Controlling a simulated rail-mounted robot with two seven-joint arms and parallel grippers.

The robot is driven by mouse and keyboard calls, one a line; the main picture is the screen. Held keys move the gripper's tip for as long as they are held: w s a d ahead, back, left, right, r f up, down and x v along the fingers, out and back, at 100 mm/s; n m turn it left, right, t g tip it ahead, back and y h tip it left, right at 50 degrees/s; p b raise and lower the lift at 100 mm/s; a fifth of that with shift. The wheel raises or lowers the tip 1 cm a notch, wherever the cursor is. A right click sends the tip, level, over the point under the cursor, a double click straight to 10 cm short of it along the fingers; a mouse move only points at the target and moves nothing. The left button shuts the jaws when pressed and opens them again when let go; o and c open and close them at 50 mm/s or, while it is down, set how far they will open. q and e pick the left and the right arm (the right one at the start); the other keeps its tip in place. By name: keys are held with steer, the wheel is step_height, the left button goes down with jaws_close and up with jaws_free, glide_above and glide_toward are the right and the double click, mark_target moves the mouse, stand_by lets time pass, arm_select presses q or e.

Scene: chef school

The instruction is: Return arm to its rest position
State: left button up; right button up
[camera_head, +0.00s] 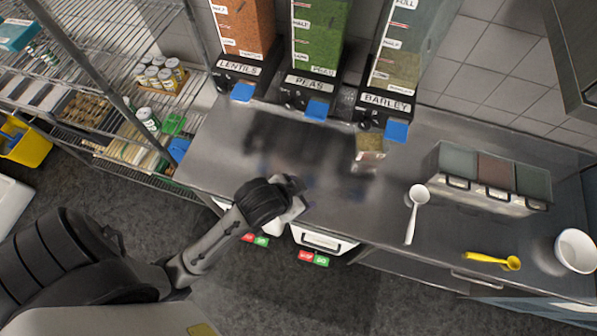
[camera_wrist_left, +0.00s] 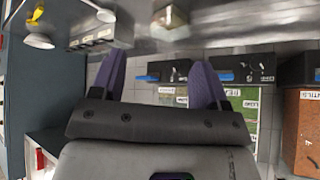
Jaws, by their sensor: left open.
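My left arm reaches in from the left in the head view, with its dark wrist and left gripper (camera_head: 292,190) over the front edge of the steel counter (camera_head: 215,165). In the left wrist view the two purple fingers of the left gripper (camera_wrist_left: 160,68) stand wide apart with nothing between them. A small clear container with grainy contents (camera_head: 370,152) stands on the counter below the barley dispenser, apart from the gripper. It also shows in the left wrist view (camera_wrist_left: 170,22), beyond the fingers. My right gripper is in neither view.
Lentils (camera_head: 243,30), peas (camera_head: 318,40) and barley (camera_head: 402,50) dispensers line the back. A three-lid bin (camera_head: 485,180), white spoon (camera_head: 414,210), yellow scoop (camera_head: 490,260) and white bowl (camera_head: 576,250) sit at right. A wire rack (camera_head: 120,100) stands left. Open floor lies in front.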

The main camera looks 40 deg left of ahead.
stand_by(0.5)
arm_select(q)
steer(key=s+a+f+g+p, duration=0.1)
steer(key=s+a+g+p, duration=0.2)
steer(key=s, duration=1)
steer(key=p, duration=0.2)
steer(key=shift+f+n+y+p, duration=0.3)
steer(key=shift+n+p, duration=0.1)
steer(key=shift+d, duration=0.1)
